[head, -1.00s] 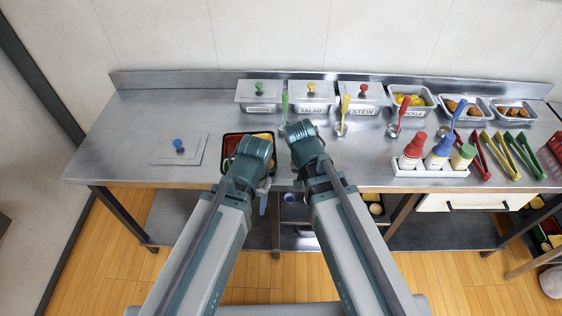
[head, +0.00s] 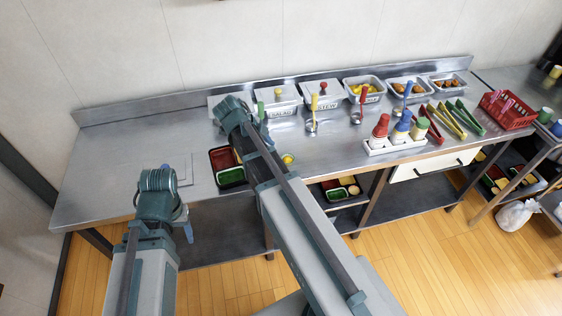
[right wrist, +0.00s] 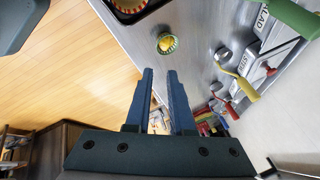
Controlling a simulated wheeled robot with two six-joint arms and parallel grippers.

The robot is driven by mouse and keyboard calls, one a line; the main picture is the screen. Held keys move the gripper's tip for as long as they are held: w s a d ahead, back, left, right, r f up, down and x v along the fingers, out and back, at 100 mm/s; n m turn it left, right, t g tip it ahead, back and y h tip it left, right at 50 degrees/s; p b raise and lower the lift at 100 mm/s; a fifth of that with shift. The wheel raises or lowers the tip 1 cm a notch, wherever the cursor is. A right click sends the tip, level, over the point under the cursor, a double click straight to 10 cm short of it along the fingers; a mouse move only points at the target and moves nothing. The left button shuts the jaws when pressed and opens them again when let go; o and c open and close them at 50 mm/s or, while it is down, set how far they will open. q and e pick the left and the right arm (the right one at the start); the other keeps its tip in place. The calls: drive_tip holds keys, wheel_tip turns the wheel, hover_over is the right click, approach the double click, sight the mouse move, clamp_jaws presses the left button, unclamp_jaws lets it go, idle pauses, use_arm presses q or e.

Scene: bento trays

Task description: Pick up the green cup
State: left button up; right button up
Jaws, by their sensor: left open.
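A small green cup with yellow food in it (right wrist: 167,43) stands on the steel counter in the right wrist view. It seems to be the small cup (head: 288,158) beside my right arm in the head view. My right gripper (right wrist: 159,72) has its two blue fingers apart with nothing between them; the cup is beyond the fingertips, not touching. In the head view the right fingers are hidden behind my arm. My left gripper (head: 189,231) hangs at the counter's front edge, well left of the cup, open.
A bento tray (head: 212,171) with a green compartment lies left of my right arm. Lidded steel containers (head: 320,97), ladles and a bottle rack (head: 395,146) stand to the right. The counter's left part is mostly clear around a flat lid (head: 181,176).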

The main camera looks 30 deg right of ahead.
drive_tip(key=b, duration=0.7)
approach(289, 164)
drive_tip(key=shift+w+d+f, duration=0.3)
drive_tip(key=shift+w+f, duration=0.1)
drive_tip(key=shift+f, duration=0.25)
drive_tip(key=shift+d+f, duration=0.35)
drive_tip(key=shift+d, duration=0.05)
drive_tip(key=b+x, duration=0.4)
drive_tip(key=shift+a+f+b, duration=0.2)
drive_tip(key=shift+f+b, duration=0.1)
drive_tip(key=shift+f, duration=0.1)
drive_tip(key=shift+d+f+b, duration=0.3)
drive_tip(key=shift+r, duration=0.1)
clamp_jaws()
